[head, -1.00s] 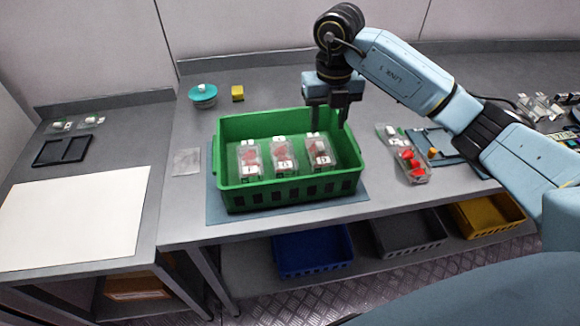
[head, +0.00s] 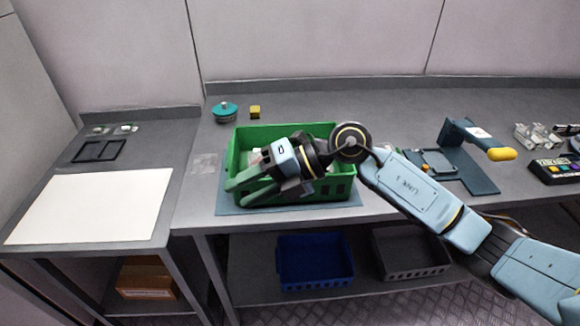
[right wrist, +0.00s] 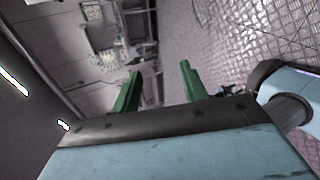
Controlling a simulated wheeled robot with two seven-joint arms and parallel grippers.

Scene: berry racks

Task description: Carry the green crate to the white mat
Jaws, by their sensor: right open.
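The green crate (head: 319,132) stands on a blue-grey pad on the main table. My right gripper (head: 237,193) is open and lies across the crate's near left part in the head view, fingers pointing left. It hides much of the crate's front wall and most of what is inside; I cannot tell if it touches the crate. Its two green fingers stand apart and empty in the right wrist view (right wrist: 158,88). The white mat (head: 95,205) lies bare on the side table at the left. My left gripper is not in view.
A black tray (head: 99,151) lies behind the white mat. A teal round object (head: 224,111) and a yellow cube (head: 255,112) stand behind the crate. A scanner on a stand (head: 478,140) is at the right. Blue (head: 315,262) and grey (head: 411,254) bins sit on the shelf below.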

